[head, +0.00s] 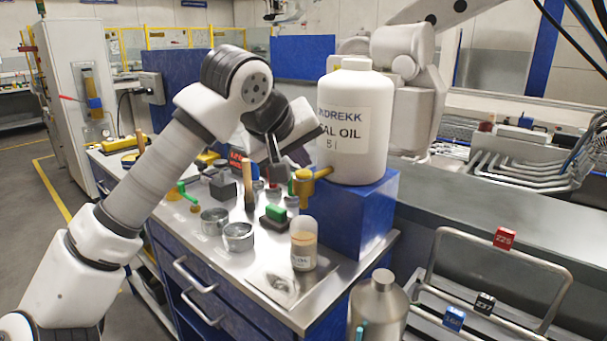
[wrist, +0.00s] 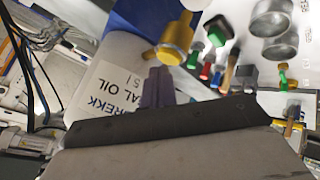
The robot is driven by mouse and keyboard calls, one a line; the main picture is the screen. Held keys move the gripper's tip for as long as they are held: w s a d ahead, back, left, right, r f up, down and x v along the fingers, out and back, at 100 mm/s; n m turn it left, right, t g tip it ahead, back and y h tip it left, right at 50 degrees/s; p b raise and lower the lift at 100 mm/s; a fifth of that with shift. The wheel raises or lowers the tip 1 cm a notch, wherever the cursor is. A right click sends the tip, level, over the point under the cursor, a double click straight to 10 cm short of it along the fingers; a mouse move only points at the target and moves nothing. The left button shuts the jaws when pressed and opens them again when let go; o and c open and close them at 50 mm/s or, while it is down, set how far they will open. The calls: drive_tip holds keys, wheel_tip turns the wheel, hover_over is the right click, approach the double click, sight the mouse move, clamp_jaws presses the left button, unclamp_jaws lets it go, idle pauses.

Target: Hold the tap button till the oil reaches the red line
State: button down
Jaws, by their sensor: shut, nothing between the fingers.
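A large white oil jug (head: 357,120) stands on a blue block (head: 352,215) on the bench. A yellow tap (head: 308,183) sticks out to the left at its base. A small clear container with a label (head: 304,248) stands below the tap, with tan content in its upper part; I cannot make out a red line. A green button on a dark base (head: 275,213) is beside it. My gripper (head: 275,150) is shut and empty, left of the jug. In the wrist view its fingertips (wrist: 157,78) appear close to the tap (wrist: 176,38); contact is unclear.
Two round metal tins (head: 226,228), a wooden-handled tool (head: 248,183) and several small coloured items crowd the bench left of the tap. A metal canister (head: 379,303) stands in front at the right. The bench's front corner is mostly bare.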

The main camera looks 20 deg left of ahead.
sight(300, 174)
drive_tip(key=shift+f+b, duration=0.3)
drive_tip(key=shift+f, duration=0.15)
idle(1.6)
drive_tip(key=shift+r, duration=0.15)
drive_tip(key=shift+r+p, duration=0.65)
drive_tip(key=shift+r, duration=0.1)
drive_tip(key=shift+r, duration=0.1)
wheel_tip(300, 174, up, 5)
drive_tip(key=p, duration=0.4)
idle(0.5)
